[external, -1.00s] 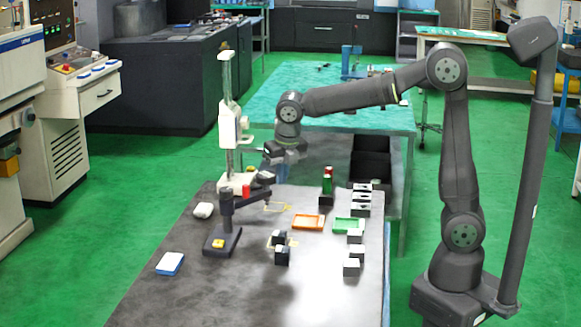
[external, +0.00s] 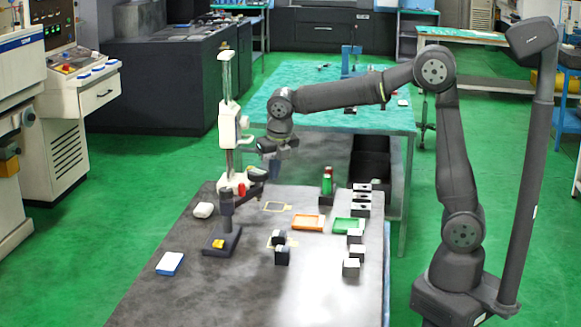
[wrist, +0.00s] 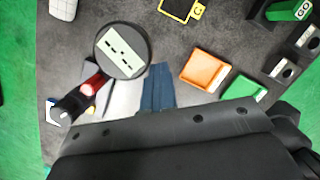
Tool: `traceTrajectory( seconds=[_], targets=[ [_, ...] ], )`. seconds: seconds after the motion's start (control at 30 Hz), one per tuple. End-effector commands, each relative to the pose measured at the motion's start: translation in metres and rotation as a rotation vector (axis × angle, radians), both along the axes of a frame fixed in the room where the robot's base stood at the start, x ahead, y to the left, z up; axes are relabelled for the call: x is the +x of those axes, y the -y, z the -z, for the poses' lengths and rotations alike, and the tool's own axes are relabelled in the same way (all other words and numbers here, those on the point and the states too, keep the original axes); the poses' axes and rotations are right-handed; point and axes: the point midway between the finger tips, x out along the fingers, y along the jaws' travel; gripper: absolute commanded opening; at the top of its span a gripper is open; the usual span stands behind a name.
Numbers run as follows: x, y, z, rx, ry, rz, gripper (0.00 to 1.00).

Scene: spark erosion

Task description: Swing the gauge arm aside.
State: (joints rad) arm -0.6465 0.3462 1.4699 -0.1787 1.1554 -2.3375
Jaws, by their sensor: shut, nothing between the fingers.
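The gauge stand (external: 223,238) has a dark base with a yellow mark and an upright post on the left of the bench. Its gauge arm (external: 250,188) points back and to the right, with a red knob (external: 241,190) and a round dial (external: 258,174) at its end. The wrist view shows the dial face (wrist: 122,50), the red knob (wrist: 97,82) and the dark post end. My gripper (external: 275,175) is shut and empty, just right of the dial. Its blue-grey fingers (wrist: 158,88) show beside the dial in the wrist view; I cannot tell whether they touch the arm.
A white column stand (external: 229,130) rises behind the gauge arm. A yellow-outlined square (external: 275,206) lies bare on the bench.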

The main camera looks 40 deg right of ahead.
Motion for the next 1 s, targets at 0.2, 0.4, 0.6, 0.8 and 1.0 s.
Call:
traceTrajectory(
  seconds=[0.2, 0.4, 0.6, 0.8, 1.0],
  targets=[
    [0.002, 0.002, -0.003, 0.003, 0.015, 0.002, 0.00],
    [-0.022, 0.013, -0.003, 0.002, 0.010, 0.001, 0.00],
    [-0.042, 0.023, -0.032, 0.005, 0.010, 0.000, 0.00],
    [-0.052, 0.028, -0.072, 0.004, 0.006, 0.000, 0.00],
    [-0.057, 0.031, -0.093, 0.002, 0.003, 0.000, 0.00]
  ],
)
